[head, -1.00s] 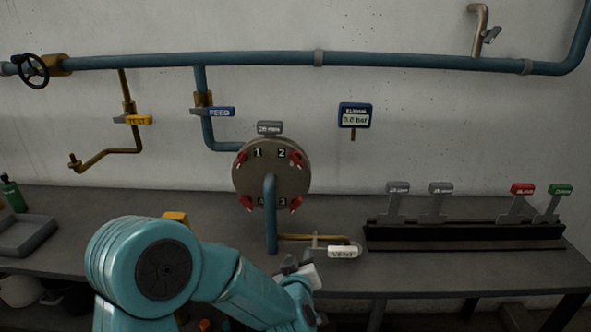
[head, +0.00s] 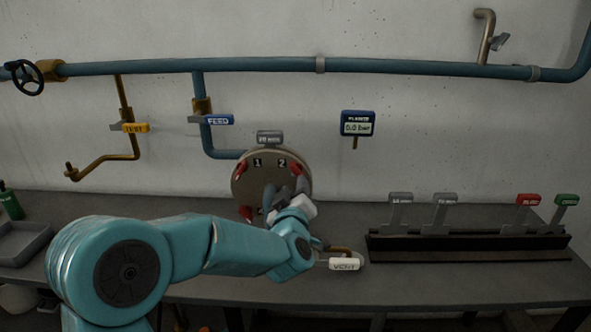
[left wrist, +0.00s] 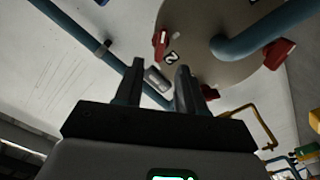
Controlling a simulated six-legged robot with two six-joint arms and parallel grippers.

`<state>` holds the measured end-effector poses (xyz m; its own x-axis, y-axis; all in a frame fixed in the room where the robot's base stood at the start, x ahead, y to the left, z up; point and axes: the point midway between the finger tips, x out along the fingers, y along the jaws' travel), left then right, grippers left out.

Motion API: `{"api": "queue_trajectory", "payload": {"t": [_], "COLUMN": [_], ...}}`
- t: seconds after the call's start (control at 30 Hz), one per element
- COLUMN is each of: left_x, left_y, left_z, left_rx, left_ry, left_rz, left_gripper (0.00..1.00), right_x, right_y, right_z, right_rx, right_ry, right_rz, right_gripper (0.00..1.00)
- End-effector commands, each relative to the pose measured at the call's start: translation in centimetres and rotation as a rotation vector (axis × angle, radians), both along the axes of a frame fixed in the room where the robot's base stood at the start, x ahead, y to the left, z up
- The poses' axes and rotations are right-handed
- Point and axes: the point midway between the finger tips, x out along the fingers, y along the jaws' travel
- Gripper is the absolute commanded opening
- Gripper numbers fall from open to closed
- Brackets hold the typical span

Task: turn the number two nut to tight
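The round flange cover (head: 248,183) is on the wall end of the blue pipe, with red nuts around its face. The number two nut (head: 297,168) is at its upper right, beside the printed 2. In the left wrist view the red nut (left wrist: 160,42) beside the 2 lies beyond the fingertips. My left gripper (head: 279,190) is in front of the flange's lower right, below the number two nut. Its fingers (left wrist: 158,82) are apart with nothing between them, and do not hold the nut. My arm hides the lower right nut. My right gripper is not in view.
The blue pipe (left wrist: 262,30) curves out of the flange centre, close to the gripper. A white-tagged vent lever (head: 344,264) is right of my arm. The FEED valve (head: 219,120) is upper left. A lever rack (head: 465,246) stands on the bench at right.

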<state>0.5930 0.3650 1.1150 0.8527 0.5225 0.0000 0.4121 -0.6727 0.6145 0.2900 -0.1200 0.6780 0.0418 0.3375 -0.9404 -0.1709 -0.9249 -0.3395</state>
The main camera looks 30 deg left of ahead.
Motion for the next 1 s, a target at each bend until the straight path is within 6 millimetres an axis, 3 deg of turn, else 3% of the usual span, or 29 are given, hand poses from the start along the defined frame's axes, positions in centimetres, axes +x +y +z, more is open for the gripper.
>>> {"api": "queue_trajectory", "payload": {"t": [0.1,0.33,0.73,0.77,0.87,1.0], "left_x": [2.5,5.8,6.7,6.6,6.6,6.6], "left_y": [1.6,3.6,4.1,4.1,4.1,4.1], "left_z": [0.2,0.1,0.0,0.0,0.0,0.0], "left_rx": [0.000,-0.001,0.000,0.000,0.000,0.000], "left_ry": [0.000,-0.001,-0.001,-0.001,-0.001,-0.001], "left_rz": [0.002,0.001,-0.001,-0.001,-0.001,-0.001], "left_gripper": [0.39,0.39,0.39,0.36,0.04,0.00], "right_x": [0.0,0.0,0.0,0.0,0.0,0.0], "right_y": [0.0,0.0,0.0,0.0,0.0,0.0], "right_z": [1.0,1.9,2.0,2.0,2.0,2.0], "right_rx": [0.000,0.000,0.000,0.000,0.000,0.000], "right_ry": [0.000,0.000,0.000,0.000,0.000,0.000], "right_rz": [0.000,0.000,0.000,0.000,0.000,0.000], "right_gripper": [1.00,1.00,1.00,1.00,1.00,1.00]}}
